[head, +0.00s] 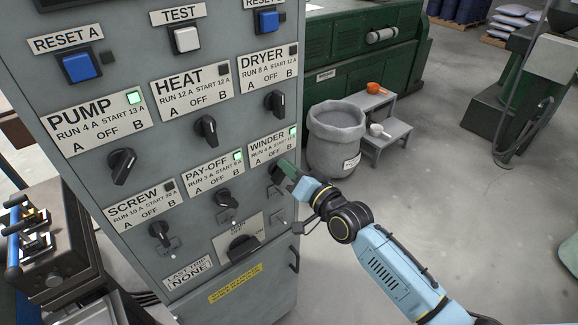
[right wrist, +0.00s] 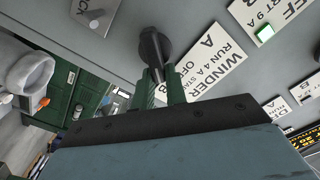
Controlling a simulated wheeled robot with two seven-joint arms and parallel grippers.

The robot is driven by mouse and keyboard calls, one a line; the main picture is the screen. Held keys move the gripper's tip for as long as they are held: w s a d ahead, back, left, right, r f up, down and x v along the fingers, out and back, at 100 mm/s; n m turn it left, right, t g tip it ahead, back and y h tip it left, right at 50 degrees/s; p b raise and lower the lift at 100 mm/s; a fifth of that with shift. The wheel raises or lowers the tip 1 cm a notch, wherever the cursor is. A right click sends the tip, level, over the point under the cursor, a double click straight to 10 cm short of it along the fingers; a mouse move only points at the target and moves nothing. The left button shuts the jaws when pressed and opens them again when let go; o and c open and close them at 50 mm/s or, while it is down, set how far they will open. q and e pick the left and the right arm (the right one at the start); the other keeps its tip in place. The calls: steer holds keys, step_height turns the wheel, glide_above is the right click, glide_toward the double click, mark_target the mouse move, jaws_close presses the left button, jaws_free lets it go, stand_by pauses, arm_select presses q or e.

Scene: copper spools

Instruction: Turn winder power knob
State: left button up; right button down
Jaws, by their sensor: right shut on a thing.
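The winder power knob (right wrist: 152,45) is a black rotary knob below the white WINDER label (head: 272,146), which reads A, OFF and B. A green light (head: 293,131) is lit at the label's corner. In the right wrist view the fingers (right wrist: 161,84) are closed on the near end of the knob's handle. Which mark the knob points to is hard to tell. My left gripper is not in view.
The grey cabinet (head: 215,60) has several similar knobs, including the pay-off knob (head: 227,199) just left and the dryer knob (head: 276,103) above. A larger black rotary switch (head: 243,247) sits lower. A grey bin (head: 335,138) and step stool (head: 386,132) stand on the floor to the right.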

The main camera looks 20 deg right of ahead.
steer(key=shift+d+m, duration=0.1)
steer(key=shift+m, duration=0.4)
steer(key=c, duration=1.4)
jaws_free()
steer(key=shift+f, duration=0.1)
steer(key=shift+c, duration=0.2)
steer(key=b+v, duration=0.1)
steer(key=v, duration=1.2)
steer(key=shift+s, duration=0.2)
